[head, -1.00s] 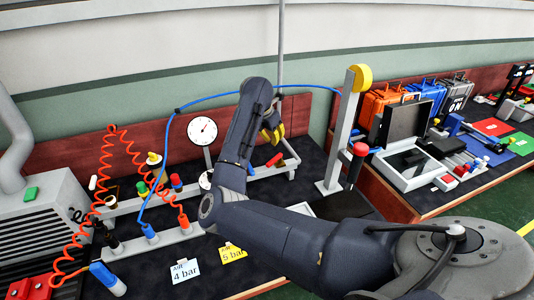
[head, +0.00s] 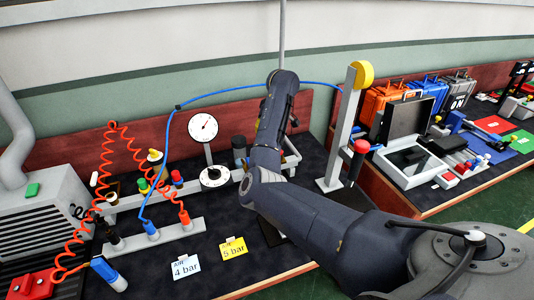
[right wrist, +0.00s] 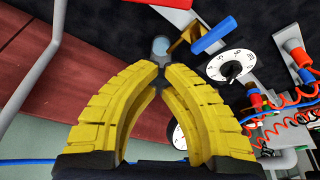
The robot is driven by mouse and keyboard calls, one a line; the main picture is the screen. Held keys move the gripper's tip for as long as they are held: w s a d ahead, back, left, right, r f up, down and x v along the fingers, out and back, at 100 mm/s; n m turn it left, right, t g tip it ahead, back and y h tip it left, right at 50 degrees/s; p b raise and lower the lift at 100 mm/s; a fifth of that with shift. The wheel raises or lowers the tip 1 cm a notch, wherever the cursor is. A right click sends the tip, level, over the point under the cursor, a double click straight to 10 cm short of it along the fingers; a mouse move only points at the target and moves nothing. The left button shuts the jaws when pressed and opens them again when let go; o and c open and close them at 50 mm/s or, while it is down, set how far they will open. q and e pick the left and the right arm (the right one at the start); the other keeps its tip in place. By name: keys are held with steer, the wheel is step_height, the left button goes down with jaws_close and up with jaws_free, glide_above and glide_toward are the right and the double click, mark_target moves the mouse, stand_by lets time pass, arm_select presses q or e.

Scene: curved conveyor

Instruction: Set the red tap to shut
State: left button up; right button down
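What looks like the red tap's handle (right wrist: 172,4) shows only as a red strip at the top edge of the right wrist view, over a grey rail, so its setting cannot be told. In the head view my right arm hides it. My right gripper (right wrist: 161,71) has yellow fingers. They stand apart with a narrow gap at the tips and nothing visibly held. The red strip lies beyond the fingertips, apart from them. In the head view the gripper is hidden behind my arm. My left gripper is in neither view.
A blue handle (right wrist: 213,35) and a white dial (right wrist: 230,66) lie beyond the fingertips on the right. The gauge (head: 203,125) stands behind the dial. A post with a yellow disc (head: 362,74) stands right of my arm. Cards (head: 185,267) lie on the bench front.

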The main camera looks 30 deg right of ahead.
steer(key=shift+s+d+f, duration=0.1)
steer(key=shift+s+f, duration=0.1)
steer(key=shift+f, duration=2.2)
steer(key=shift+s+f, duration=0.15)
steer(key=shift+f, duration=2.2)
